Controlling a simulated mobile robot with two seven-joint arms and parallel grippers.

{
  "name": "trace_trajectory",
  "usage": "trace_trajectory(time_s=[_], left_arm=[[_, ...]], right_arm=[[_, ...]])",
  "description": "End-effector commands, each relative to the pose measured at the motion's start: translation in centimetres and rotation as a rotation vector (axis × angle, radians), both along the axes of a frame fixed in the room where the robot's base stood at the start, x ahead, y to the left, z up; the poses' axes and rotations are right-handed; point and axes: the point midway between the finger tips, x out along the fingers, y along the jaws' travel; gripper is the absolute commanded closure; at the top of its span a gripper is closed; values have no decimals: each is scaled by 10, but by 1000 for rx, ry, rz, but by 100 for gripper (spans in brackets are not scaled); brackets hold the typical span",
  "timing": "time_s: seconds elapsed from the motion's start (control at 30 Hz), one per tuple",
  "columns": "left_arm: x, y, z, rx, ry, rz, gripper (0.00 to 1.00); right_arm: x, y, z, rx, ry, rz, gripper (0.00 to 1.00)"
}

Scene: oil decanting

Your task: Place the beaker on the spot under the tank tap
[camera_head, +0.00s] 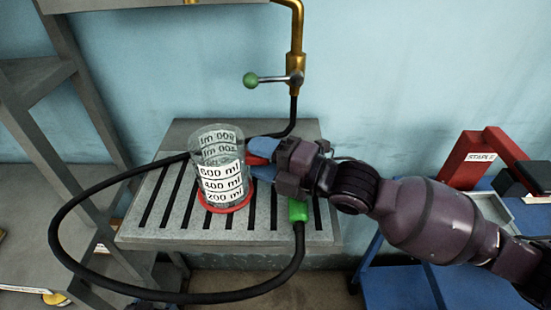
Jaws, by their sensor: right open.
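The clear glass beaker (221,172) with white volume labels stands upright on the red round spot (226,205) on the slotted grey platform (160,232). My right gripper (256,161) is open, with its blue and red fingertips close to the beaker's right side; I cannot tell whether they touch it. The tap's brass pipe (297,30) with a green-knobbed lever (250,80) is above and to the right of the beaker. The tank itself is out of view. My left gripper is not in view.
A black hose (75,262) loops from the pipe around the platform's left and front to a green nozzle (298,210). A grey metal frame (75,100) stands at left. A blue table (390,275) with a red stand (475,150) is at right.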

Motion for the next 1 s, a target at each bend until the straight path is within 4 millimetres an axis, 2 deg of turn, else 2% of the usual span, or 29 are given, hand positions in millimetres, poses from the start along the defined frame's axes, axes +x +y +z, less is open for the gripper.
trace_trajectory(time_s=[0.07,0.17,0.8,1.0], left_arm=[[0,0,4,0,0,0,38],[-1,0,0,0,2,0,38],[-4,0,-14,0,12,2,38],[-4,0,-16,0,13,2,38]], right_arm=[[0,0,2,-4,8,-1,53],[-4,-10,0,-5,7,-2,53],[-41,-93,1,-3,3,-3,53],[-47,-106,2,-1,2,-1,53]])
